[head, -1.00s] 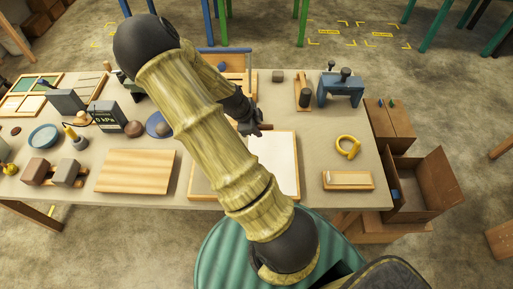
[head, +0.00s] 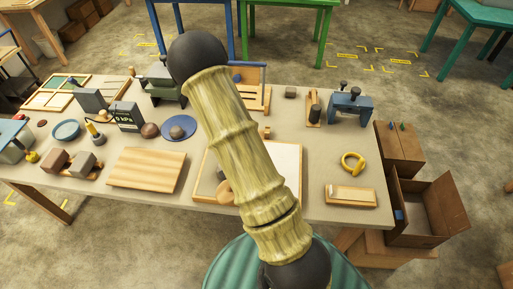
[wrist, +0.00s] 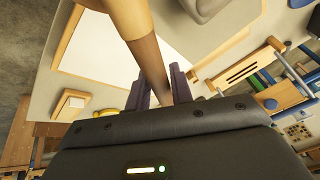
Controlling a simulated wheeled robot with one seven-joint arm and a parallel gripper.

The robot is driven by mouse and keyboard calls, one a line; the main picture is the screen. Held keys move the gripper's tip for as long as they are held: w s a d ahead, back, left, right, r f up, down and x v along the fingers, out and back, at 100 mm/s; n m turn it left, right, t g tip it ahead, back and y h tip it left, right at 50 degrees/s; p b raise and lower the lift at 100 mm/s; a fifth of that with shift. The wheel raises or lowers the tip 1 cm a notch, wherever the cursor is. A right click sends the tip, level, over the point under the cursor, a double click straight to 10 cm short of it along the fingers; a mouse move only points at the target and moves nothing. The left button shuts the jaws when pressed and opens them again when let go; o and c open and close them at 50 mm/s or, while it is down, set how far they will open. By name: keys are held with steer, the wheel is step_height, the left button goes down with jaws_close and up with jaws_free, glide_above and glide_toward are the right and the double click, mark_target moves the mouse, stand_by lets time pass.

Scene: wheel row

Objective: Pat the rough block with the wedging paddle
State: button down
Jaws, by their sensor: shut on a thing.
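My gripper (wrist: 160,84) is shut on the brown handle of the wooden wedging paddle (wrist: 125,14), which reaches up out of the wrist view. In the head view my arm hides the gripper and most of the paddle; a wooden part of it (head: 224,190) shows left of the arm. A grey lump, seemingly the rough block (head: 221,174), sits on the framed board (head: 203,182), partly hidden by the arm. It also seems to show as a grey shape (wrist: 206,8) beside the paddle in the wrist view. I cannot tell whether paddle and lump touch.
The board's white half (head: 287,160) lies right of my arm. A striped wooden board (head: 147,169) lies left. A yellow coil (head: 353,162) and a small wooden tray (head: 350,195) are at the right. A blue plate (head: 179,127) and a gauge (head: 126,116) stand behind.

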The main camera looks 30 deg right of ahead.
steer(key=w+a+f+n+y, duration=0.1)
steer(key=a+n+y, duration=0.1)
steer(key=a+n, duration=0.2)
steer(key=w+a+f+n+y, duration=0.1)
steer(key=a+f+n, duration=0.1)
steer(key=a+n, duration=0.2)
steer(key=w+a+f+n+y, duration=0.1)
steer(key=a+f+n+y, duration=0.1)
steer(key=a+n, duration=0.2)
steer(key=shift+w+f+n+t+y, duration=0.25)
steer(key=shift+w+n+t+y, duration=0.1)
steer(key=shift+n, duration=0.55)
steer(key=shift+a+n, duration=0.2)
steer(key=shift+n, duration=0.1)
